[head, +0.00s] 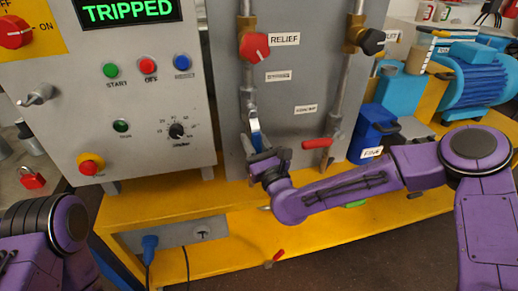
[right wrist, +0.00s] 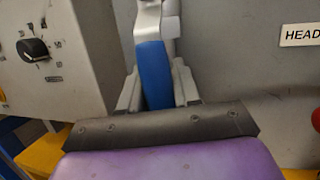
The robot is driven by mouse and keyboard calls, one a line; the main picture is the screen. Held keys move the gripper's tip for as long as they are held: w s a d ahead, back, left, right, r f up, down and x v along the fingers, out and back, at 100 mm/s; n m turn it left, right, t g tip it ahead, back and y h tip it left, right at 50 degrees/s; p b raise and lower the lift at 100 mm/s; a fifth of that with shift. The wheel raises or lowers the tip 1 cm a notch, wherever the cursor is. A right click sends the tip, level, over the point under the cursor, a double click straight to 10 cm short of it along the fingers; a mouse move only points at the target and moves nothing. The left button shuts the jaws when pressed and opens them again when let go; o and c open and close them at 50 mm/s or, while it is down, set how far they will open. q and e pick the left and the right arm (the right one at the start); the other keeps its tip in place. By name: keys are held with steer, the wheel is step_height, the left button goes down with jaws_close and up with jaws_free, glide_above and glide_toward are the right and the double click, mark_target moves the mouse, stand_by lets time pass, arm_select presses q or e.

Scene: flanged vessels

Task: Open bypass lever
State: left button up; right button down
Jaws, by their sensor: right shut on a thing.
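A lever with a blue handle (head: 255,136) hangs from the left pipe on the grey panel. It points down, roughly in line with the pipe. In the right wrist view the blue handle (right wrist: 154,72) stands between my two fingers. My right gripper (head: 259,156) is shut on this handle near its lower end; the fingers hide part of it. A small label (head: 278,76) beside the left pipe is too blurred to read surely. My left gripper is out of view; only part of the left arm shows at lower left.
A red lever (head: 317,143) sticks out sideways on the right pipe. A red knob (head: 254,46) sits above the blue lever by the RELIEF label (head: 285,39). The control box (head: 110,140) stands close on the left. The yellow base (head: 190,265) runs below.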

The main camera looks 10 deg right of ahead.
steer(key=shift+a+f+m+b, duration=0.1)
steer(key=shift+a+m+b, duration=0.2)
steer(key=shift+m, duration=0.2)
steer(key=c, duration=0.9)
jaws_free()
steer(key=b+v, duration=0.2)
steer(key=v, duration=0.8)
steer(key=shift+s, duration=0.25)
